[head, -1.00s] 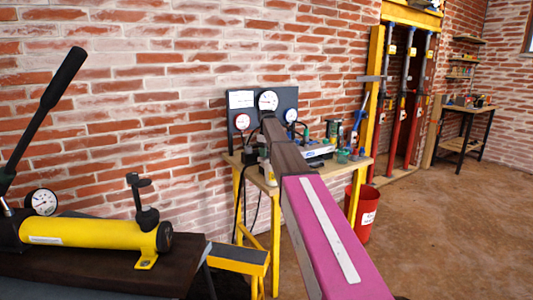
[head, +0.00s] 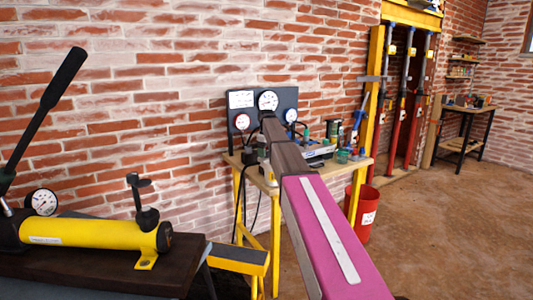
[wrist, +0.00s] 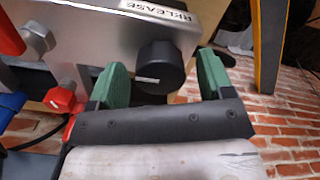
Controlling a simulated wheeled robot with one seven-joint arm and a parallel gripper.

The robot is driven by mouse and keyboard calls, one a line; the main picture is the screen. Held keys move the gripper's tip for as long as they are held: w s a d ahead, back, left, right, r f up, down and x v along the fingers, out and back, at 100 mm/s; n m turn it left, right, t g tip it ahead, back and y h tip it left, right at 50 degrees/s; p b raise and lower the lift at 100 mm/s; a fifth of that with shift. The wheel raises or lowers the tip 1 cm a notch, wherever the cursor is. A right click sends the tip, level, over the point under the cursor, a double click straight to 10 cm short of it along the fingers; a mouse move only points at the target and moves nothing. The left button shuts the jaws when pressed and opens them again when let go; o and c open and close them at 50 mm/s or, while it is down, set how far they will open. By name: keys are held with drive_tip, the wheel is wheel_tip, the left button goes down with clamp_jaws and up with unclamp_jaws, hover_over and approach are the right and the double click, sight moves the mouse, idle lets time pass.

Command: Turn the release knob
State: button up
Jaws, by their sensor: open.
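The release knob (wrist: 160,78) is black and round with a white mark, on the face of a silver box (wrist: 100,28). A label (wrist: 158,10) reading "RELEASE" sits above it, upside down in the wrist view. My gripper (wrist: 160,62) is open, with one green finger on each side of the knob. Whether either finger touches the knob I cannot tell. In the head view my arm reaches to the bench and hides the knob and the fingers.
Red and blue fittings (wrist: 62,98) are on the box left of the knob. The yellow-legged bench (head: 362,170) carries a gauge board (head: 242,99) and small items. A red bucket (head: 367,222) stands beside it. A yellow hand pump (head: 85,233) is at the left front.

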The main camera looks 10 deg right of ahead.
wheel_tip(320, 180, up, 11)
idle(0.4)
drive_tip(key=shift+f, duration=0.15)
